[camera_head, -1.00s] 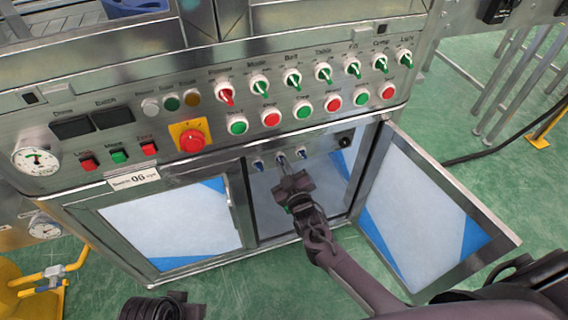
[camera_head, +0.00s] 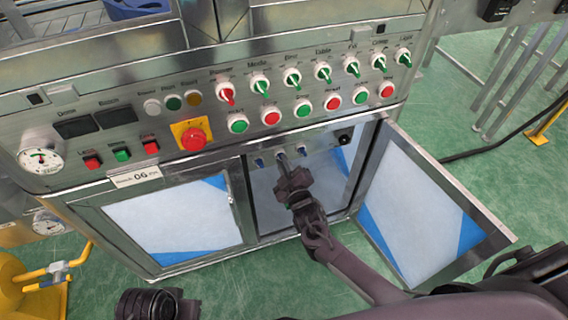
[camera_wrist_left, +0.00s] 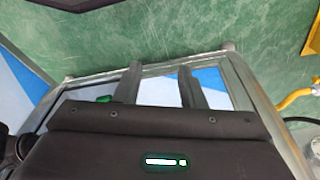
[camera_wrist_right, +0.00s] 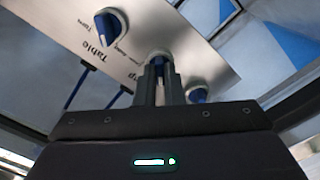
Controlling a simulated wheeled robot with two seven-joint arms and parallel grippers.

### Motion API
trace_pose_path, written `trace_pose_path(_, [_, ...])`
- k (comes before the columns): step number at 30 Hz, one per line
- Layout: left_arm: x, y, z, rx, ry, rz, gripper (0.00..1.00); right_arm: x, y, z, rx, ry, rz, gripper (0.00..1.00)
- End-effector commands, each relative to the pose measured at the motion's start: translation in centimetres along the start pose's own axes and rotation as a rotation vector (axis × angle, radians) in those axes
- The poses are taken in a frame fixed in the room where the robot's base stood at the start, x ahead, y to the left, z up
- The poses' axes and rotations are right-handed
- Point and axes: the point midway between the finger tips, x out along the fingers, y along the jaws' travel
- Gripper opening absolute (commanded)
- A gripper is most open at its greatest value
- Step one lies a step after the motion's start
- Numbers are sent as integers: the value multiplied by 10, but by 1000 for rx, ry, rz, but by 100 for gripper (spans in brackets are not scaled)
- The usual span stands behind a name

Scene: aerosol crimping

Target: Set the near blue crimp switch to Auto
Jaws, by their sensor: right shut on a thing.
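Three small blue switches sit in the open bay under the main panel. My right gripper (camera_head: 282,158) reaches into the bay. In the right wrist view its fingers (camera_wrist_right: 159,82) are close together and shut on the middle blue switch, the crimp switch (camera_wrist_right: 159,58), whose tip and pale base show just past them. The fingers hide its pointer, so its setting cannot be read. The blue table switch (camera_wrist_right: 111,25) is to its left, and another blue switch (camera_wrist_right: 196,94) is to its right. My left gripper (camera_wrist_left: 160,88) is open and empty, away from the switches.
The bay's door (camera_head: 420,207) stands open to the right, beside my right arm. A closed door (camera_head: 182,222) is on the left. The main panel above carries a row of green and red switches, push buttons and a red emergency knob (camera_head: 192,138). A black knob (camera_head: 345,137) is in the bay.

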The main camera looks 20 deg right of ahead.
Motion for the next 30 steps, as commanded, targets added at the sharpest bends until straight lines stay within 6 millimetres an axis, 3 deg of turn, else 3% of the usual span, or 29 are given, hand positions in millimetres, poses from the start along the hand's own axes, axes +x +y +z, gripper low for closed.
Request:
trace_pose_path(2, [0, 0, -1, 0, 2, -1, 36, 0, 0, 1, -2, -2, -1, 0])
trace_pose_path(3, [0, -1, -1, 0, 2, -1, 36, 0, 0, 1, -2, -2, -1, 10])
trace_pose_path(8, [-1, -1, -3, 0, 5, -2, 36, 0, 0, 1, -1, -1, -1, 30])
trace_pose_path(19, [-3, -1, -2, 0, 0, -1, 36, -8, 0, 0, 1, -1, -2, 30])
trace_pose_path(25, [-9, -4, 6, -13, -46, -6, 36, -41, 0, 0, 0, -3, -4, 30])
trace_pose_path(30, [10, -10, 6, -25, -58, -12, 36, -66, 0, 0, 0, -1, -3, 30])
